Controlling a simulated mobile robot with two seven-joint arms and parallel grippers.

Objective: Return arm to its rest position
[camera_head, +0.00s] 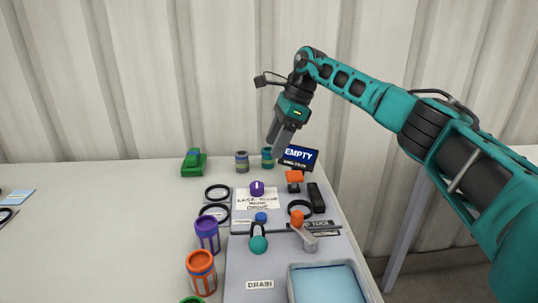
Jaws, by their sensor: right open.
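My right arm (430,130) is teal and black and reaches in from the right. Its gripper (281,136) hangs above the back of the table, pointing down and slightly left. It is open, and nothing shows between its fingers. My left gripper is not in view.
A grey panel carries a purple knob (257,188), an orange knob (297,217), a teal knob (258,243) and a blue-bottomed basin (293,291). Purple (207,235) and orange (201,273) jars stand left of it. A green object (194,162) sits behind. The table's left is mostly clear.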

